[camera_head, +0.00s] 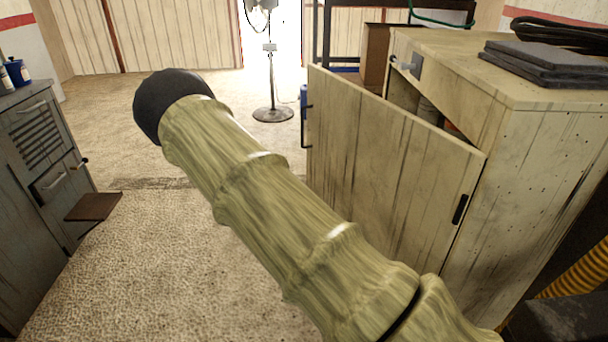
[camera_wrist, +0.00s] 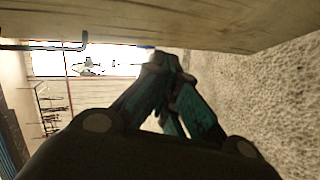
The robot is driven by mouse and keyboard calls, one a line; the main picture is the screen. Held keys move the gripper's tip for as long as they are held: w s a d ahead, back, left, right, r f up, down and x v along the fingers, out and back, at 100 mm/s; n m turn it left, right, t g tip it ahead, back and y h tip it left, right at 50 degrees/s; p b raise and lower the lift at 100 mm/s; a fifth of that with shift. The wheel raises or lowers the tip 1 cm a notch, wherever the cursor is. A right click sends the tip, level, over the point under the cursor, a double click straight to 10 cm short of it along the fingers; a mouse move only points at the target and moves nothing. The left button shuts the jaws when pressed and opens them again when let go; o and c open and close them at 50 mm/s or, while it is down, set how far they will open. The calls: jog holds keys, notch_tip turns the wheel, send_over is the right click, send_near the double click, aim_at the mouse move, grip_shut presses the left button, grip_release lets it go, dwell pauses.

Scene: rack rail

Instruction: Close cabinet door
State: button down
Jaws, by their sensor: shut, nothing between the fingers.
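The wooden cabinet (camera_head: 545,165) stands at the right in the head view. Its door (camera_head: 385,165) is open and swung out, with a gap showing the inside above it. A black hinge (camera_head: 460,208) is on the door's near edge, and a dark bar handle (camera_head: 305,120) is on its far edge. In the wrist view a wooden panel, likely the door (camera_wrist: 215,25), runs along the top, with a dark handle bar (camera_wrist: 70,46) at left. My gripper (camera_wrist: 165,62) has its teal fingers together, below the panel and empty; contact is unclear. The head view does not show the fingers.
Dark flat slabs (camera_head: 545,65) and black cable lie on the cabinet top. A grey metal cabinet (camera_head: 40,165) with a small brown flap stands at left. A fan stand (camera_head: 271,80) is at the back. The floor between the cabinets is mostly clear.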

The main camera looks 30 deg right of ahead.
jog(key=w+d+r+t+h+b, duration=0.1)
jog(key=w+r+h+b, duration=0.2)
jog(key=w+r+b, duration=0.5)
jog(key=b, duration=0.2)
send_near(308, 152)
jog(key=x, duration=0.3)
jog(key=shift+w+d+n, duration=0.25)
jog(key=shift+d+n, duration=0.15)
jog(key=shift+d, duration=0.25)
